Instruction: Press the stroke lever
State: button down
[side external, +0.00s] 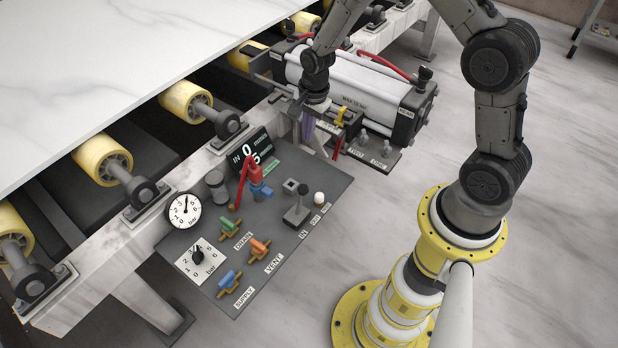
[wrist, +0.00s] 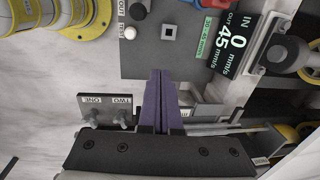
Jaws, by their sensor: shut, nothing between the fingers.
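The stroke lever (side external: 298,212) stands on the dark control panel (side external: 330,172), with a black ball knob on top and IN and OUT labels beside it. In the wrist view its black knob (wrist: 138,11) shows at the top edge, and the rest of it is cut off. My gripper (side external: 308,140) is shut and empty, with its purple fingers pointing down beyond the panel's far right corner, apart from the lever. In the wrist view the fingertips (wrist: 160,72) lie together, below the lever in the picture.
A white knob (side external: 319,198) and a square fitting (side external: 290,187) flank the lever. A red-handled valve (side external: 245,178), gauge (side external: 185,211) and colored valves (side external: 230,281) share the panel. A large cylinder (side external: 350,88) stands behind my gripper.

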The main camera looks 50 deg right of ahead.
aim_at(301, 200)
jog(key=shift+g, duration=0.7)
jog(key=s+f, duration=0.2)
jog(key=f, duration=0.3)
jog(key=shift+s+d, duration=0.25)
jog(key=shift+s, duration=0.15)
jog(key=shift+f, duration=0.1)
jog(key=a+f, duration=0.4)
jog(key=f, duration=0.4)
jog(key=shift+f, duration=0.25)
